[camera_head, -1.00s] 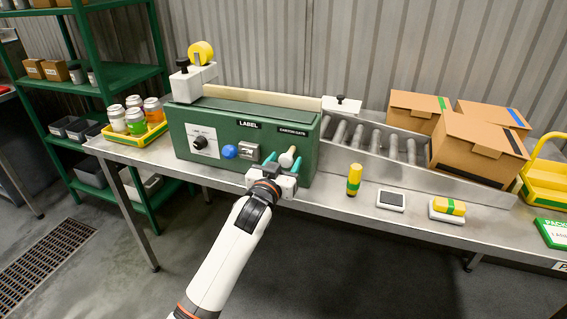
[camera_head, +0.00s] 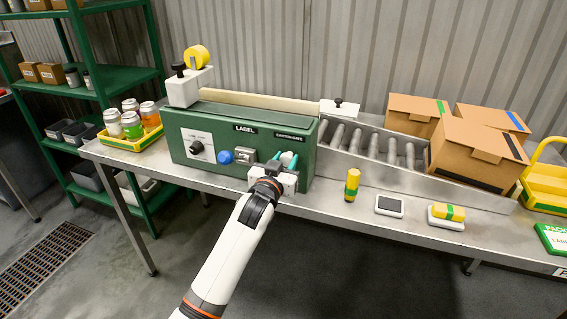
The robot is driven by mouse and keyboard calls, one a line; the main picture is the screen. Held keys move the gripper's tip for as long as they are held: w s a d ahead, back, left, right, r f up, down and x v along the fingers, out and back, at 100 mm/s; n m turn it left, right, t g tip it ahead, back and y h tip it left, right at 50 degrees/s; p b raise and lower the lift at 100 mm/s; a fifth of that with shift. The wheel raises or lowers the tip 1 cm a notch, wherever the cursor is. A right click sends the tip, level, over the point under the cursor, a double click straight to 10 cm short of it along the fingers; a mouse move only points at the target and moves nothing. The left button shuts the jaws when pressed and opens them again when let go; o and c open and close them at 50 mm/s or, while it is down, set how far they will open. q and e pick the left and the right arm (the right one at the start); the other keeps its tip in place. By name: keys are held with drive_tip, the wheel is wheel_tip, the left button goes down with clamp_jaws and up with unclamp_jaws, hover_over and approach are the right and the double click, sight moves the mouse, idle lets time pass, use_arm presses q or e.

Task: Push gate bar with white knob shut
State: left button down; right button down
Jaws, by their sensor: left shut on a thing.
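The green label machine (camera_head: 215,148) stands on the steel bench, with a "CARTON GATE" label (camera_head: 291,137) on the right of its front. My left gripper (camera_head: 283,158) is at the machine's front below that label. Its teal fingers are close together, shut on the white knob (camera_head: 286,157), which shows only as a small pale part between them. The gate bar behind the knob is hidden by the gripper, so I cannot tell its position. My right gripper is not in view.
A blue button (camera_head: 226,157) and a grey switch (camera_head: 245,156) sit left of the gripper. A roller conveyor (camera_head: 373,148) and cardboard boxes (camera_head: 468,152) are at right. A yellow tray (camera_head: 133,139) of cans is at left.

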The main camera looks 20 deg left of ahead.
use_arm(q)
drive_tip(key=c, duration=1)
unclamp_jaws()
drive_tip(key=shift+w, duration=0.1)
drive_tip(key=s, duration=1.2)
drive_tip(key=shift+a+b, duration=0.2)
drive_tip(key=shift+b, duration=0.2)
